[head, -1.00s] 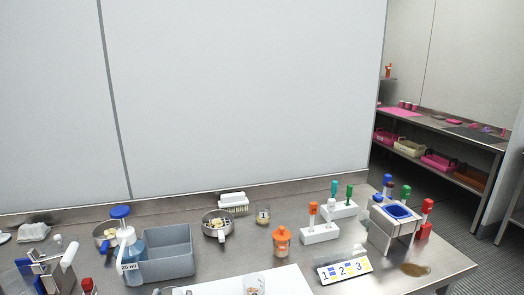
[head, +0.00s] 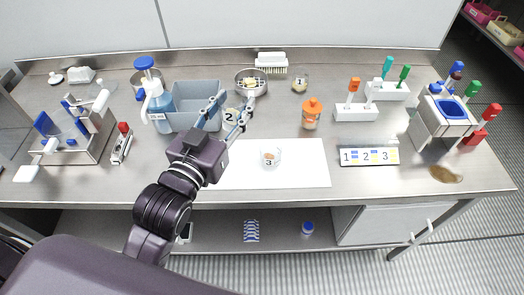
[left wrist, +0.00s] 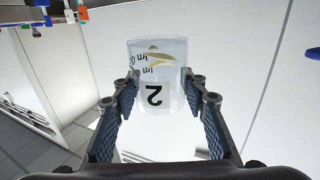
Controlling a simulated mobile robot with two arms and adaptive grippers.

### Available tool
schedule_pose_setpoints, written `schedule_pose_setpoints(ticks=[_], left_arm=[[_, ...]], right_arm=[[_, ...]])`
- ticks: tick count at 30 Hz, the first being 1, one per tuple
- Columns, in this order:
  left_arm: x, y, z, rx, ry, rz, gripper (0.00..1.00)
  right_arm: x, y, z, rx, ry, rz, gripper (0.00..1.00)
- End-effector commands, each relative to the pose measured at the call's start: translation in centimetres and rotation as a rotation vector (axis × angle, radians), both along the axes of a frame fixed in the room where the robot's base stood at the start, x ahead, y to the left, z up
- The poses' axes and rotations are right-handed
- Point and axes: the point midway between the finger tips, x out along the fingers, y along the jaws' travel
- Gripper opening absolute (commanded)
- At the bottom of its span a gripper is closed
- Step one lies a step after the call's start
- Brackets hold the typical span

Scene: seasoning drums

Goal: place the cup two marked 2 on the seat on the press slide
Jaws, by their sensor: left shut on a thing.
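The clear cup marked 2 (head: 231,116) is between the fingers of my left gripper (head: 224,112), over the back edge of the white mat. In the left wrist view the cup (left wrist: 155,78) stands between the two blue-padded fingers (left wrist: 158,92), its 2 label upside down in the picture. My left gripper is shut on it. The press (head: 75,132) stands at the far left of the table, with blue parts and a white lever. Its slide and seat are too small to make out clearly. My right gripper is not in view.
A grey bin (head: 190,97) and a blue-topped pump bottle (head: 158,100) stand between the cup and the press. Cup 3 (head: 270,157) stands on the white mat (head: 300,175); cup 1 (head: 300,85) is at the back.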

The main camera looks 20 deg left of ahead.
Motion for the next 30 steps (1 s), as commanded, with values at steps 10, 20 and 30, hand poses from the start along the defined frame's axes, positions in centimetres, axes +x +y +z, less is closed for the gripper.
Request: schedule_pose_setpoints(ticks=[10, 20, 30], left_arm=[[0.0, 0.0, -9.6, -0.001, 0.009, 0.001, 0.16], [0.0, 0.0, -15.1, -0.001, 0.003, 0.000, 0.16], [-0.1, 0.0, -18.9, 0.000, 0.003, 0.000, 0.16]], right_arm=[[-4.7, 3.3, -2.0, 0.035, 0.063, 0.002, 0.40], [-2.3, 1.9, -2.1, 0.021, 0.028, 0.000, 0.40], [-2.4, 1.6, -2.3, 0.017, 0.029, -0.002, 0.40]])
